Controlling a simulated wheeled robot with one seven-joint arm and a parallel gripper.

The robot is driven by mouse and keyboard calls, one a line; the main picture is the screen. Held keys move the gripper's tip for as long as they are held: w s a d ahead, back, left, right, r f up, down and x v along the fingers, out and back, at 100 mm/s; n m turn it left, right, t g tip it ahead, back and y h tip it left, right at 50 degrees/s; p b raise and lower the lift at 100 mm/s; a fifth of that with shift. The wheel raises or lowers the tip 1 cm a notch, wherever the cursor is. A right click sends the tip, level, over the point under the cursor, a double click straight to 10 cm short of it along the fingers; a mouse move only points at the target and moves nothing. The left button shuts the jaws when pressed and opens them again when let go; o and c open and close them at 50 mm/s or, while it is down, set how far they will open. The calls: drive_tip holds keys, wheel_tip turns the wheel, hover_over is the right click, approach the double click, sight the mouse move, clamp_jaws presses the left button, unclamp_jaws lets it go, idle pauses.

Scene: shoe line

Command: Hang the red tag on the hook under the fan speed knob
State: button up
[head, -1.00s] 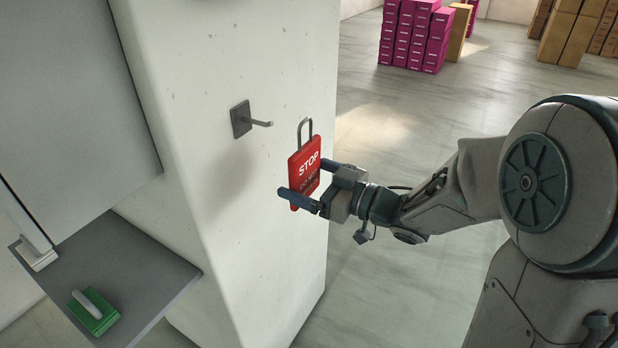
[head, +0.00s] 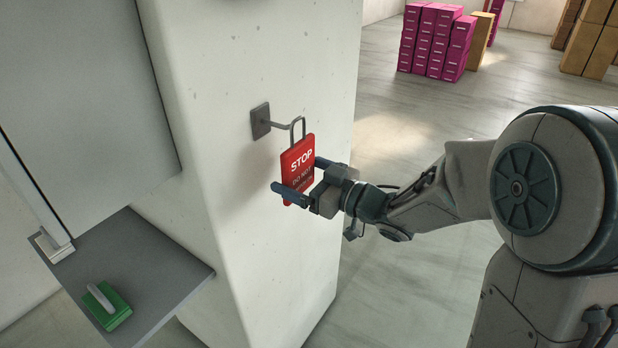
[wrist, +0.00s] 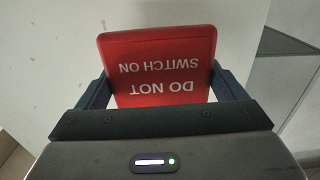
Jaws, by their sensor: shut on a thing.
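The red tag (head: 298,166), with white STOP lettering and a grey wire loop on top, is upright between the fingers of my gripper (head: 303,177). The gripper is shut on its sides. The hook (head: 261,121), a dark plate with a thin prong, is on the pale pillar face just left of the loop. The prong tip (head: 290,127) meets the loop in the head view; I cannot tell if it passes through. In the wrist view the tag (wrist: 160,50) reads DO NOT SWITCH ON upside down between the fingers. No fan speed knob shows.
A grey cabinet (head: 85,90) and a shelf (head: 150,255) with a green block (head: 108,306) with a grey handle stand at left. The pillar (head: 225,200) is close to the tag. Pink boxes (head: 435,42) stand far back; the floor between is clear.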

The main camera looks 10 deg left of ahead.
drive_tip(key=shift+w+a+f+b, duration=0.25)
drive_tip(key=shift+w+a, duration=0.1)
drive_tip(key=shift+a, duration=0.5)
drive_tip(key=shift+w+a+f+b, duration=0.25)
drive_tip(key=shift+w+a, duration=0.1)
drive_tip(key=shift+a, duration=0.45)
drive_tip(key=shift+w+a+f+b, duration=0.25)
drive_tip(key=shift+w+a, duration=0.1)
drive_tip(key=shift+a, duration=0.5)
drive_tip(key=o, duration=0.7)
